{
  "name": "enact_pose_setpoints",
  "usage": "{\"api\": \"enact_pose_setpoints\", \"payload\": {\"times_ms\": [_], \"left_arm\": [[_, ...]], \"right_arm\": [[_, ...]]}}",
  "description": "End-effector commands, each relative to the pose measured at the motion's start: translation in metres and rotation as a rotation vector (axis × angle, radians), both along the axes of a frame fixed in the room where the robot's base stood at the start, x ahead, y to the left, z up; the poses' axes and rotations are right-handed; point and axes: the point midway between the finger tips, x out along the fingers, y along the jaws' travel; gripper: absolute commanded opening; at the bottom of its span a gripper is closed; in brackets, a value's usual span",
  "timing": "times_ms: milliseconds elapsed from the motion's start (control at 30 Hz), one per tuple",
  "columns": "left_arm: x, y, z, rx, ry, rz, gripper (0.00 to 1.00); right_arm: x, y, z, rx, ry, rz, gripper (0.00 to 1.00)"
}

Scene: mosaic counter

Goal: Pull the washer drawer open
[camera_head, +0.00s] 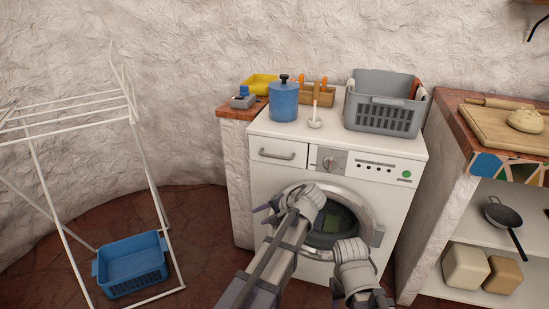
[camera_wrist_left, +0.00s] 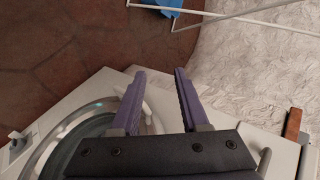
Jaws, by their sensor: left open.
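The white washer (camera_head: 384,178) stands against the wall with its drawer (camera_head: 265,148) at the upper left of its front. The drawer looks closed flush, and its grey bar handle (camera_head: 277,154) is visible. A grey curved bar at the lower right of the left wrist view appears to be this handle (camera_wrist_left: 264,161). My left gripper (camera_head: 263,213) is below the drawer, in front of the washer's left side, apart from the handle. In the left wrist view its purple fingers (camera_wrist_left: 158,88) are spread with nothing held. My right arm (camera_head: 353,262) is before the door; its fingers are hidden.
The round washer door (camera_head: 371,214) is behind my arms. A grey basket (camera_head: 381,117), blue pot (camera_head: 284,101) and ladle (camera_head: 315,120) sit on top. A drying rack (camera_head: 143,150) and blue basket (camera_head: 132,262) stand left. A shelf counter (camera_head: 446,165) stands right.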

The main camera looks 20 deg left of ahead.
Motion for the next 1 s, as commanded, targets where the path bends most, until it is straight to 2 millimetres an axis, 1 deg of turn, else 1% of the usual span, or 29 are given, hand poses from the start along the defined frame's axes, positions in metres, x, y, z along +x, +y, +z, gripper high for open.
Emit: {"api": "enact_pose_setpoints", "payload": {"times_ms": [33,67,100,200,300,400,500,667,767,1000], "left_arm": [[0.027,-0.007,0.015,0.089,-0.010,-0.033,0.45],[0.039,-0.009,0.025,0.147,-0.016,-0.051,0.45],[0.055,-0.014,0.039,0.228,-0.025,-0.075,0.45],[0.087,-0.031,0.075,0.412,-0.050,-0.127,0.45],[0.107,-0.047,0.103,0.545,-0.071,-0.159,0.45],[0.118,-0.059,0.121,0.630,-0.084,-0.178,0.45],[0.123,-0.066,0.131,0.673,-0.092,-0.188,0.45],[0.124,-0.066,0.134,0.688,-0.094,-0.190,0.45],[0.126,-0.060,0.133,0.687,-0.094,-0.189,0.45],[0.141,-0.026,0.129,0.686,-0.094,-0.186,0.45]], "right_arm": [[0.000,0.000,0.000,0.000,0.000,0.000,0.50],[0.000,0.000,0.000,0.000,0.000,0.000,0.50],[0.000,0.000,0.000,0.000,0.000,0.000,0.50],[0.000,0.000,0.000,0.000,0.000,0.000,0.50],[0.000,0.000,0.000,0.000,0.000,0.000,0.50],[0.000,0.000,0.000,0.000,0.000,0.000,0.50],[0.000,0.000,0.000,0.000,0.000,0.000,0.50],[0.000,0.000,0.000,0.000,0.000,0.000,0.50],[0.000,0.000,-0.001,0.000,0.000,0.000,0.50],[0.000,0.000,-0.004,-0.001,0.000,0.000,0.50]]}}
